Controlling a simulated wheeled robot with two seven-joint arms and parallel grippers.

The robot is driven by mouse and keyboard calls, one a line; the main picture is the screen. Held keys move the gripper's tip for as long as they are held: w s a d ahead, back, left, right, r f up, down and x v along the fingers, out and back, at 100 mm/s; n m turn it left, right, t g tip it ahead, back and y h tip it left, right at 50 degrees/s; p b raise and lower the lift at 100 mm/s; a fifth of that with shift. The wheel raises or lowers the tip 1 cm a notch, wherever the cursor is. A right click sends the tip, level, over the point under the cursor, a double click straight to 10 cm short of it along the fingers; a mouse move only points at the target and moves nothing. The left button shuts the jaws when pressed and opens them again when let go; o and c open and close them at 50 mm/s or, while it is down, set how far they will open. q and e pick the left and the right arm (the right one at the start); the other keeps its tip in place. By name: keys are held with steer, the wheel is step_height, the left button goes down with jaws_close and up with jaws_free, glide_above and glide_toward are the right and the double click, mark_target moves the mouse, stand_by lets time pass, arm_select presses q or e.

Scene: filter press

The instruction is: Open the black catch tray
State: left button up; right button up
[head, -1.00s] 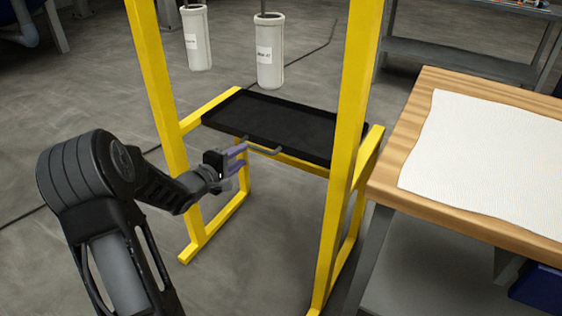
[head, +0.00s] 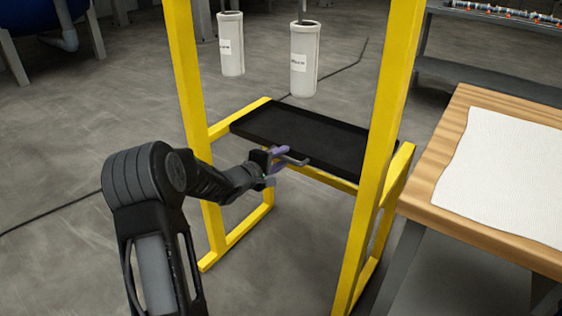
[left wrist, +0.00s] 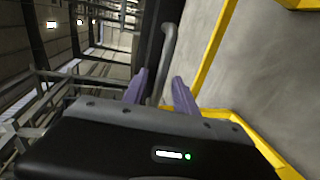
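The black catch tray (head: 310,135) lies flat across the yellow frame, with a grey bar handle (head: 299,161) on its near edge. The handle also shows in the left wrist view (left wrist: 168,40), beside the dark tray edge. My left gripper (head: 275,157) is at the left part of this handle. In the left wrist view its purple fingers (left wrist: 159,92) are apart, with the handle bar between them. A gap shows on the right side of the bar; whether either finger touches it I cannot tell. My right gripper is not in view.
Yellow posts (head: 383,150) of the frame stand at both sides of the tray. Two white filter cylinders (head: 304,60) hang above and behind it. A wooden table (head: 425,190) with a white sheet (head: 505,175) stands at right. The floor before the tray is clear.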

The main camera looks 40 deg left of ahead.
arm_select(q)
steer(key=shift+w, duration=0.2)
steer(key=shift+c, duration=0.3)
jaws_close()
stand_by(1.0)
